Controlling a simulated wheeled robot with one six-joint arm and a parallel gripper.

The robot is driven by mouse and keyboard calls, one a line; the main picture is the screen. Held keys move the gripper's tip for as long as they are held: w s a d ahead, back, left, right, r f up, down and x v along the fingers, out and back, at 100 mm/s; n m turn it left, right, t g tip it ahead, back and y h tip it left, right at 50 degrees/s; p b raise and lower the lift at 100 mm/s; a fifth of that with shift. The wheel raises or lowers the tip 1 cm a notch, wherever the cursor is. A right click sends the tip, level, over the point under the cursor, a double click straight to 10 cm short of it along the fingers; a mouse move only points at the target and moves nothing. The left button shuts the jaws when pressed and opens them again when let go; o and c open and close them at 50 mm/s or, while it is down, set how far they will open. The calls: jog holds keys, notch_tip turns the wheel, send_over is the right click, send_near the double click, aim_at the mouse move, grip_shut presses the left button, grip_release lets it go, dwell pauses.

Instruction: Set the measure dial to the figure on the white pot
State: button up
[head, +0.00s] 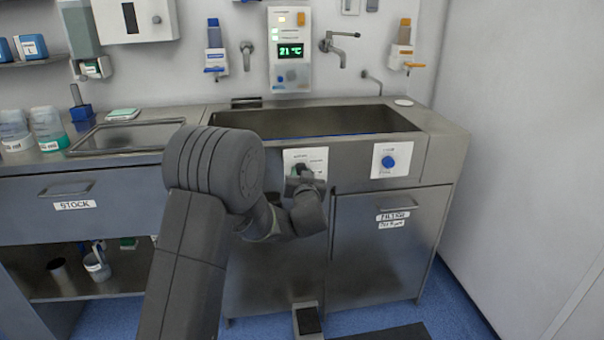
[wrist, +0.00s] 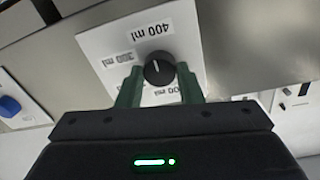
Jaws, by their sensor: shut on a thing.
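The measure dial (wrist: 158,66) is a black round knob with a white pointer line, on a white plate (wrist: 104,42) with printed labels. In the wrist view the labels appear turned over; "400 ml" is above the knob, "300 ml" to its left, others partly hidden below. The pointer line points up, slightly left, towards the 400 ml side. My gripper (wrist: 159,74) has its green fingers on both sides of the knob, shut on it.
Labelled clear beakers (head: 48,128) stand on the left counter. A second plate with a blue knob (head: 388,162) is right of the dial, below the sink (head: 330,121).

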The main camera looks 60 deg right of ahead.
jog(key=shift+r, duration=0.2)
jog(key=o, duration=1)
jog(key=shift+f, duration=0.1)
jog(key=shift+s+a, duration=0.1)
jog(key=v, duration=1.3)
jog(key=shift+s+a+p, duration=0.2)
jog(key=shift+a+p, duration=0.1)
jog(key=shift+p, duration=0.05)
jog(key=shift+d, duration=0.15)
jog(key=x, duration=1.3)
jog(key=shift+w+d+b, duration=0.3)
jog(key=shift+b, duration=0.1)
jog(key=shift+a, duration=0.1)
